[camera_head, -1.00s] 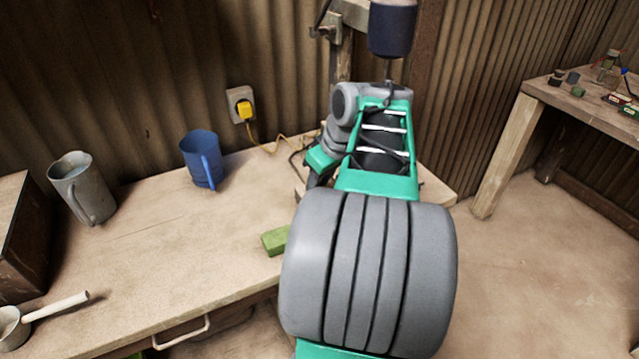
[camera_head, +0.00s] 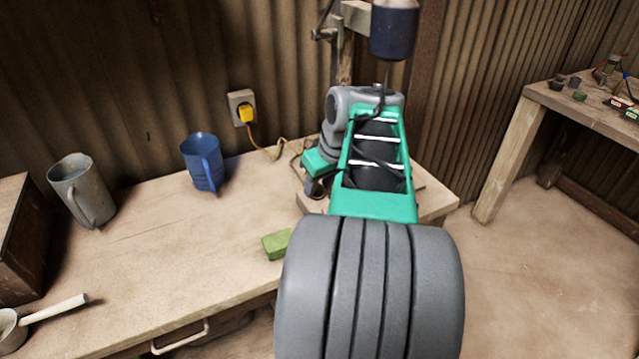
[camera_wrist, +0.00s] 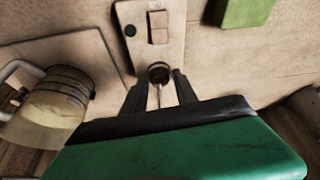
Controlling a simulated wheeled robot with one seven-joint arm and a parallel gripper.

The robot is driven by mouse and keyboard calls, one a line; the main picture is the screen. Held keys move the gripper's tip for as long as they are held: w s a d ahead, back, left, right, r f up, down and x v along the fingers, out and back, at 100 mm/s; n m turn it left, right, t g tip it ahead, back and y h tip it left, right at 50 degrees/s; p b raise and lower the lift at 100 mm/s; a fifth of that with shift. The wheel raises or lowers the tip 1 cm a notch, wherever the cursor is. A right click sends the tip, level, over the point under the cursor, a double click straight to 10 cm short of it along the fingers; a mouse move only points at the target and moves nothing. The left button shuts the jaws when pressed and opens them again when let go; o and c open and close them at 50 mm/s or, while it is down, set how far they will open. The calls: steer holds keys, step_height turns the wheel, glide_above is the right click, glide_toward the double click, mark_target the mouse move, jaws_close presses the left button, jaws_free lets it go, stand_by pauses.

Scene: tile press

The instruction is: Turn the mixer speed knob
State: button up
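The mixer speed knob (camera_wrist: 160,72) is a small dark round knob at the end of a pale control plate (camera_wrist: 140,50) in the wrist view. My gripper (camera_wrist: 161,76) has one dark finger on each side of the knob, with narrow gaps seeming to show between fingers and knob. In the head view the mixer's dark blue motor (camera_head: 393,32) hangs on its stand at the back. My arm hides the knob and my gripper there.
A green block (camera_head: 276,244) lies on the workbench (camera_head: 170,260) and shows in the wrist view (camera_wrist: 245,10). A blue jug (camera_head: 202,162) and grey jug (camera_head: 80,190) stand left. A yellow plug (camera_head: 245,112) has a cord trailing to the bench. A banded yellowish cylinder (camera_wrist: 55,105) is left of my gripper.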

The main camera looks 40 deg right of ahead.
steer(key=shift+o, duration=1.2)
steer(key=p+v, duration=0.1)
steer(key=v, duration=0.6)
steer(key=shift+r+p, duration=0.3)
steer(key=shift+r, duration=0.1)
steer(key=shift+s, duration=0.15)
